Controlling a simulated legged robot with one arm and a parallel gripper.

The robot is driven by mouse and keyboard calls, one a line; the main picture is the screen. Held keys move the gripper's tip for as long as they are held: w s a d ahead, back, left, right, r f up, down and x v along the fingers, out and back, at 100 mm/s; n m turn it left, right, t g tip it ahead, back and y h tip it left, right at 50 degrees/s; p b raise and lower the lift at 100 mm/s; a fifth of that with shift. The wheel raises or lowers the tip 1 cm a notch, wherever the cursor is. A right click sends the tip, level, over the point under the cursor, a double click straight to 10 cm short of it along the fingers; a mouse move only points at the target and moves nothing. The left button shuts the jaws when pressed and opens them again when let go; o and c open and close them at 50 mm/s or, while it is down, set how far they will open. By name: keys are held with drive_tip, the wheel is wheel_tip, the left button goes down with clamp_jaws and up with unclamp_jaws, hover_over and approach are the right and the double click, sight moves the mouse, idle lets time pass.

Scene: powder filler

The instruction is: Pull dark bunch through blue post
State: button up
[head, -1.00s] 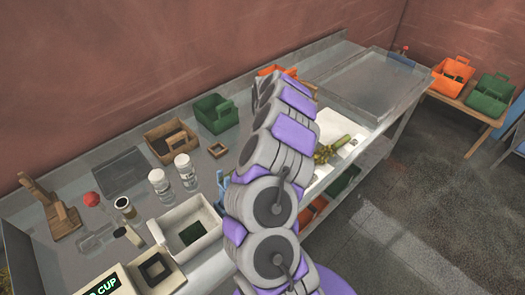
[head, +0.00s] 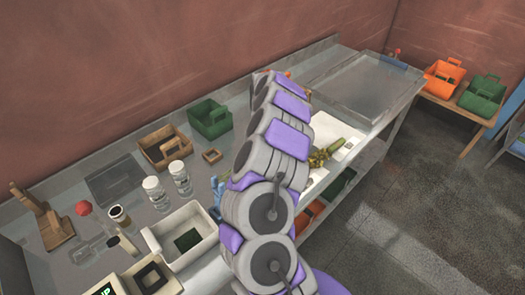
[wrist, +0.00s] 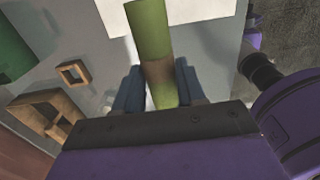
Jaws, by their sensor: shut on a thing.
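In the head view my arm crosses the middle and hides my gripper. In the wrist view my gripper (wrist: 158,95) has two dark blue fingers closed around a green stalk (wrist: 150,30) with a brownish band. The stalk points away from the palm, towards a white sheet. In the head view a brownish-green bunch (head: 318,159) with a green length lies on the white sheet (head: 327,130), just right of my arm. I cannot tell whether it is the same thing as the held stalk. A small blue thing (head: 217,188), possibly the blue post, stands left of my arm, partly hidden.
The metal bench carries a green bin (head: 210,118), a wooden crate (head: 164,146), a small wooden square (head: 211,155), clear jars (head: 180,178) and a white box (head: 184,238). A steel tray (head: 365,85) sits at the right end. Open floor lies right of the bench.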

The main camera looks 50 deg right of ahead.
drive_tip(key=shift+d+r+p, duration=0.15)
drive_tip(key=shift+d+r, duration=0.1)
drive_tip(key=shift+r, duration=0.6)
drive_tip(key=shift+d+r+p, duration=0.15)
drive_tip(key=shift+d+r, duration=0.1)
drive_tip(key=shift+r, duration=0.6)
drive_tip(key=shift+d+r+p, duration=0.15)
drive_tip(key=shift+d+r, duration=0.1)
drive_tip(key=shift+r, duration=0.6)
